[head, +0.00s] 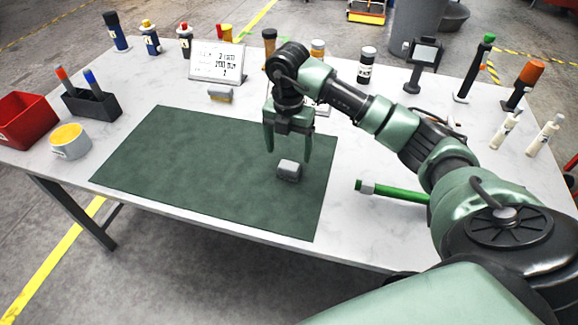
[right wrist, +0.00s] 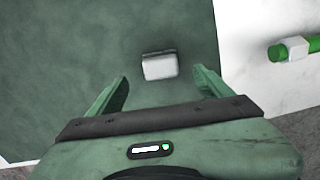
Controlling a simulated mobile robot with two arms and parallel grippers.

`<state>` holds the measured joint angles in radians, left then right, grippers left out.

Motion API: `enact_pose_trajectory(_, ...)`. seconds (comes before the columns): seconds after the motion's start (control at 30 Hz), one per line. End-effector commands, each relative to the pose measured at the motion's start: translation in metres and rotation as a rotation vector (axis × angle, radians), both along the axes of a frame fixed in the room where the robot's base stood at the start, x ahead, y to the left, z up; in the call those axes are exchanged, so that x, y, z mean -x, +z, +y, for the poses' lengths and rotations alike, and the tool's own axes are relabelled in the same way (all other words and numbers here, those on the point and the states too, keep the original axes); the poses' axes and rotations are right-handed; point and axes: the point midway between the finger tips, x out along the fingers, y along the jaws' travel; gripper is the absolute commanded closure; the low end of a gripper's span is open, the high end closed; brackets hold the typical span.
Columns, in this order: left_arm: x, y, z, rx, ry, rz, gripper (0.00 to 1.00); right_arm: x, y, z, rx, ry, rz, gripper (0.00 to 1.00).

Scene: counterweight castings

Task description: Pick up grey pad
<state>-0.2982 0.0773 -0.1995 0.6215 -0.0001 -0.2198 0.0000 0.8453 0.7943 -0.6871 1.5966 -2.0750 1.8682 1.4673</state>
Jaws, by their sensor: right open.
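The grey pad (head: 289,170) is a small light grey block lying on the right part of the dark green mat (head: 190,165). My right gripper (head: 287,157) is open and empty, pointing down above the mat, close to the pad. In the right wrist view the pad (right wrist: 159,66) lies ahead of the gap between the two green fingers (right wrist: 158,85), with neither finger seen touching it. My left gripper is not in view.
A green tool with a pale end (head: 392,190) lies right of the mat. A red bin (head: 25,120), dark holder (head: 91,103) and yellow-filled cup (head: 70,141) stand at left. A grey-yellow block (head: 221,95), sign (head: 216,61) and several bottles are behind. The mat's left part is clear.

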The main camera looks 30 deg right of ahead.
Motion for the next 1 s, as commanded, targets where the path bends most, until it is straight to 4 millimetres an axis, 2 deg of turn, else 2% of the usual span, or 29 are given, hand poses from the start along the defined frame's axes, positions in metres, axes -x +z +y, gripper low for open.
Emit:
enact_pose_trajectory(0.43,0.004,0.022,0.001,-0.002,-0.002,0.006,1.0,0.007,-0.059,0.005,-0.006,0.004,0.003,0.2)
enact_pose_trajectory(0.57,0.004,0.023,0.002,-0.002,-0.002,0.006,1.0,0.006,-0.068,0.006,-0.006,0.005,0.0,0.2)
enact_pose_trajectory(0.77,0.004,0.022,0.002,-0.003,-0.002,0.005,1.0,0.006,-0.069,0.006,-0.006,0.006,-0.001,0.2)
enact_pose_trajectory(0.87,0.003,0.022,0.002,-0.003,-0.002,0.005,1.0,0.006,-0.069,0.006,-0.006,0.006,0.0,0.45)
enact_pose_trajectory(1.0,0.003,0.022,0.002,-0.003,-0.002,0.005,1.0,0.006,-0.068,0.006,-0.006,0.006,0.0,0.84)
